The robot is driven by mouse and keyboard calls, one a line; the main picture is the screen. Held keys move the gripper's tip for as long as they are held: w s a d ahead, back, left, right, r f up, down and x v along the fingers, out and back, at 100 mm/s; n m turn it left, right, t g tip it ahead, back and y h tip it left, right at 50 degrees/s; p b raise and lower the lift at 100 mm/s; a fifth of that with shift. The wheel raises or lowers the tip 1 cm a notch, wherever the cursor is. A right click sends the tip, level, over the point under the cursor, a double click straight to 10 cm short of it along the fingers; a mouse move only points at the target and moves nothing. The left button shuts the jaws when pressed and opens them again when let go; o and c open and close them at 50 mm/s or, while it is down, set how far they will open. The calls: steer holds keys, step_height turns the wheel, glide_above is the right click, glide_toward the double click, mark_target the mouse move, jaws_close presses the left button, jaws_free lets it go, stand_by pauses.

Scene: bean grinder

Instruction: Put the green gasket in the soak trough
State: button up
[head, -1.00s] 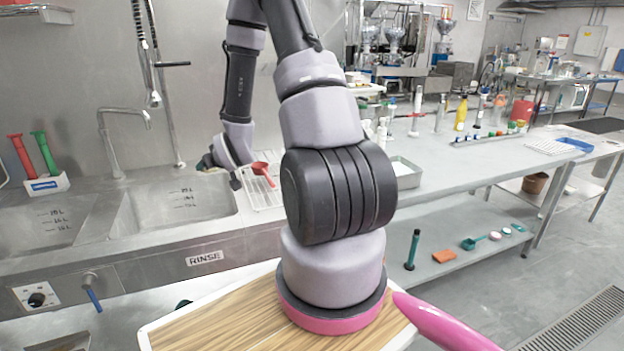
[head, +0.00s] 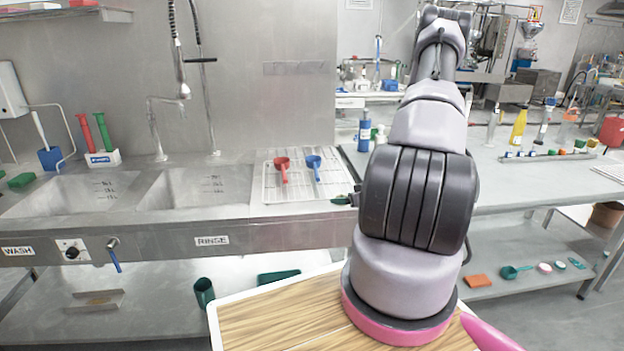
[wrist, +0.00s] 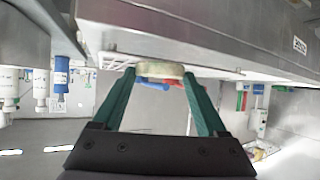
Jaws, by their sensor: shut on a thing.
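My gripper (wrist: 160,77) has two green fingers in the wrist view, closed on the sides of a pale, cream-toned round thing (wrist: 158,69). It is seen nearly edge-on, and I cannot make out any green on it. In the head view my arm's bulky joint hides most of the gripper; a small dark green bit (head: 341,201) shows left of it, above the counter edge by the drain rack. I cannot pick out the green gasket for certain. No trough marked soak shows; the basins marked wash (head: 62,198) and rinse (head: 190,192) are empty.
A wire drain rack (head: 335,190) holds a red scoop (head: 283,169) and a blue scoop (head: 315,166). A blue bottle (head: 364,131) stands behind my arm. The right bench (head: 530,180) has bare room in front of its row of small items.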

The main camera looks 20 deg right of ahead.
mark_target(318, 177)
steer(key=w, duration=0.5)
steer(key=w+a, duration=0.1)
steer(key=w, duration=0.5)
steer(key=w+a, duration=0.1)
steer(key=w, duration=0.4)
steer(key=shift+w+a, duration=0.1)
steer(key=shift+w, duration=0.3)
steer(key=shift+s+f, duration=0.15)
steer(key=shift+f, duration=0.1)
steer(key=shift+f, duration=0.15)
steer(key=o, duration=1.2)
steer(key=shift+o, duration=0.2)
